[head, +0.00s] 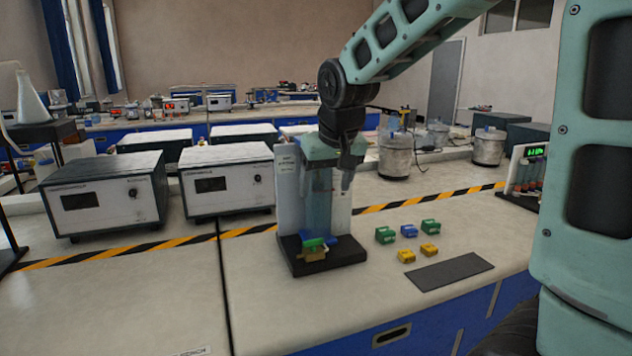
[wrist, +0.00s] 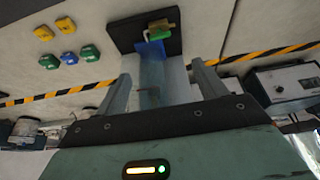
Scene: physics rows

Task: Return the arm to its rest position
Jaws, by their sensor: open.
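My arm reaches in from the upper right in the head view and bends down at a dark joint. My gripper (head: 326,186) hangs below it, pointing down, in front of a pale upright panel (head: 289,190) on a black-based stand (head: 345,254). In the wrist view the fingers of my gripper (wrist: 162,78) are spread apart with nothing held between them. Green, blue and yellow clips (head: 316,246) sit together on the stand's base, below the fingers. They also show in the wrist view (wrist: 159,29). Whether the gripper touches the panel cannot be told.
Several loose green, blue and yellow clips (head: 409,231) lie right of the stand, by a dark flat pad (head: 449,272). Two instrument boxes (head: 228,180) stand at left. Metal containers (head: 396,153) stand behind. A striped tape line (head: 405,201) crosses the bench. The front left bench is clear.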

